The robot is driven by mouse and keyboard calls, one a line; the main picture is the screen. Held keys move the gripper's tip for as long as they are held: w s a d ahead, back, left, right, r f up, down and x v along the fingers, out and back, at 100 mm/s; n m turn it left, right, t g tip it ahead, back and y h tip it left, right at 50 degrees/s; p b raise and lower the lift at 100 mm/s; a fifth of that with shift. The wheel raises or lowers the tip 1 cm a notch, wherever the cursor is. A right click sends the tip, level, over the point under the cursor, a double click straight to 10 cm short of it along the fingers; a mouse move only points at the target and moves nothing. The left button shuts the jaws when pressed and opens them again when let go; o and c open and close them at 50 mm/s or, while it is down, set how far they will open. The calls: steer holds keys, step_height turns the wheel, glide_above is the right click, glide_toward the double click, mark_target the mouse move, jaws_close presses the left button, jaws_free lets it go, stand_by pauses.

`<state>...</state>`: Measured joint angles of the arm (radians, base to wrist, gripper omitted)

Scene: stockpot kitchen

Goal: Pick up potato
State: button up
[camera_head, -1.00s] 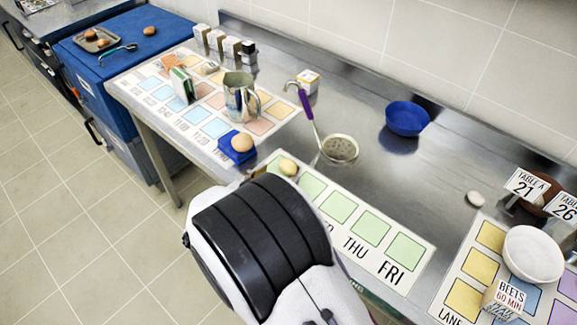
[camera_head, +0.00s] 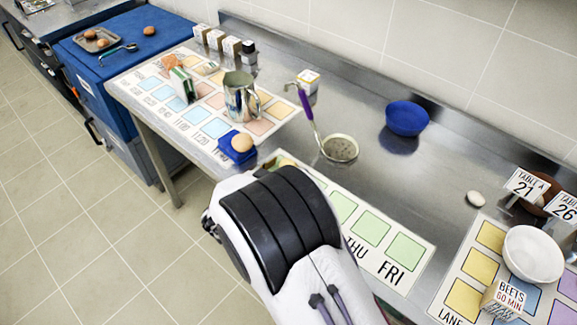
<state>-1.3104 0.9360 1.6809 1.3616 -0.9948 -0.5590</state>
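A small yellowish, potato-like object showed on the green weekday mat (camera_head: 371,229) a second ago; my arm now hides that spot. A brown rounded item (camera_head: 242,141) sits on a blue block (camera_head: 236,155) just left of it; I cannot tell whether it is an egg or a potato. My white and black arm covers the left part of the weekday mat. My gripper's fingers are hidden behind the arm, so I cannot see whether they hold anything.
A ladle (camera_head: 338,148) with a purple handle lies behind the arm. A metal pitcher (camera_head: 238,98) stands at the left. A blue bowl (camera_head: 407,118) is at the back. A white bowl (camera_head: 533,254) and beets box (camera_head: 503,299) are at right. Bare steel lies right of the ladle.

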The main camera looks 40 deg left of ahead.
steer(key=shift+w, duration=0.1)
stand_by(0.4)
steer(key=c, duration=1.2)
steer(key=shift+r, duration=0.1)
steer(key=shift+r, duration=4.95)
